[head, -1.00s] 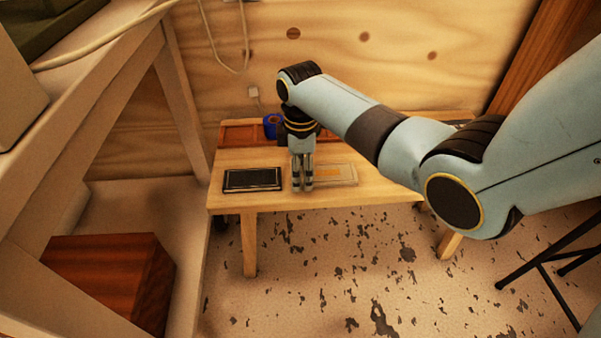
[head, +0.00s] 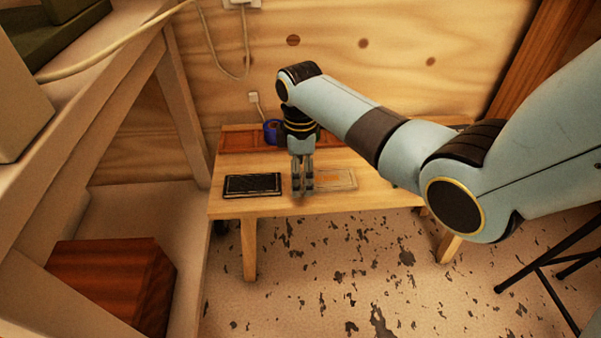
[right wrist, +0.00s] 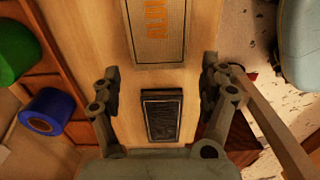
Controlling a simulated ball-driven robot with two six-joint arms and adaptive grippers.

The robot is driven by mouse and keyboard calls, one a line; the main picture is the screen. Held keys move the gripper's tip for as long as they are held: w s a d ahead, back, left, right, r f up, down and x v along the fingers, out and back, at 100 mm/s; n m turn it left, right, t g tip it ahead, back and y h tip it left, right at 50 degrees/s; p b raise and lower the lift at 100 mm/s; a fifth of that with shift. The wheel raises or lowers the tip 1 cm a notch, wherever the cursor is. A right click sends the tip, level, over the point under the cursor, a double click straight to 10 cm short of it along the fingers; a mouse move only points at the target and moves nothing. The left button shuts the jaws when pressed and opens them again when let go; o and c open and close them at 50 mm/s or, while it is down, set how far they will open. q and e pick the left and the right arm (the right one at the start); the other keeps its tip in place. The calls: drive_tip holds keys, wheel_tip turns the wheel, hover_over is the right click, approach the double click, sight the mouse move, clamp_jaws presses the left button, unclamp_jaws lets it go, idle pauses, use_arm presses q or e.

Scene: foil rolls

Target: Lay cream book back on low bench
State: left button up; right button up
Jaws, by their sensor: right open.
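The cream book (head: 338,181), with orange lettering on its cover, lies flat on the low bench (head: 345,203). It also shows at the top of the right wrist view (right wrist: 142,38), cut off by the frame. My right gripper (head: 302,192) points down over the bench, just left of the cream book in the head view, and covers its left end there. In the right wrist view its fingers (right wrist: 160,75) are spread wide with nothing between them. Whether the fingertips touch the bench I cannot tell. My left gripper is out of view.
A black book (head: 252,185) lies on the bench left of the gripper. A reddish-brown tray (head: 236,141) at the back holds a blue roll (head: 270,131); a green roll (right wrist: 14,50) shows in the wrist view. A shelf frame (head: 180,80) stands close on the left.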

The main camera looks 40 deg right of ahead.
use_arm(q)
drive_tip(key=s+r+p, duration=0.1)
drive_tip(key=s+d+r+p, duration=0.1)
drive_tip(key=p, duration=0.1)
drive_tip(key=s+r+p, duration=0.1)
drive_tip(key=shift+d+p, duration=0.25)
drive_tip(key=shift+p, duration=0.05)
use_arm(e)
wheel_tip(320, 180, up, 11)
drive_tip(key=shift+f, duration=0.15)
use_arm(q)
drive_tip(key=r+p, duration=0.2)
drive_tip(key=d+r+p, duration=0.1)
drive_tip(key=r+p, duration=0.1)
drive_tip(key=p, duration=0.1)
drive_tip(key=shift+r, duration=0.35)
use_arm(e)
drive_tip(key=s+f+m, duration=0.3)
drive_tip(key=s+f, duration=0.6)
drive_tip(key=s, duration=0.7)
drive_tip(key=s+f+m, duration=0.4)
drive_tip(key=s+f, duration=0.5)
drive_tip(key=s, duration=0.8)
drive_tip(key=s+f+m+h, duration=0.1)
drive_tip(key=s+f+m, duration=0.3)
drive_tip(key=s+f, duration=0.5)
drive_tip(key=s, duration=0.7)
drive_tip(key=shift+s, duration=0.3)
